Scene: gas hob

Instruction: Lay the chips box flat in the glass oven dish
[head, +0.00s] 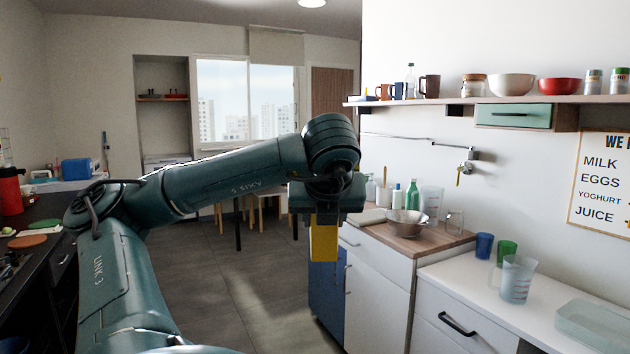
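My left arm comes in from the left and reaches across the middle of the head view. My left gripper (325,212) points down and is shut on a yellow box, which I take to be the chips box (324,244). The box hangs upright in the air in front of the blue-sided cabinet, left of the counters. The gripper hides its upper part. The glass oven dish (590,328) is a pale, clear, shallow dish on the white counter at the lower right, well apart from the box. It looks empty. My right gripper is not in view.
On the white counter (490,290) stand a clear measuring jug (517,278), a blue cup (484,245) and a green cup (507,252). A metal bowl (406,222) and bottles stand on the wooden-topped cabinet behind. A shelf (445,101) runs above. Open floor lies left of the cabinets.

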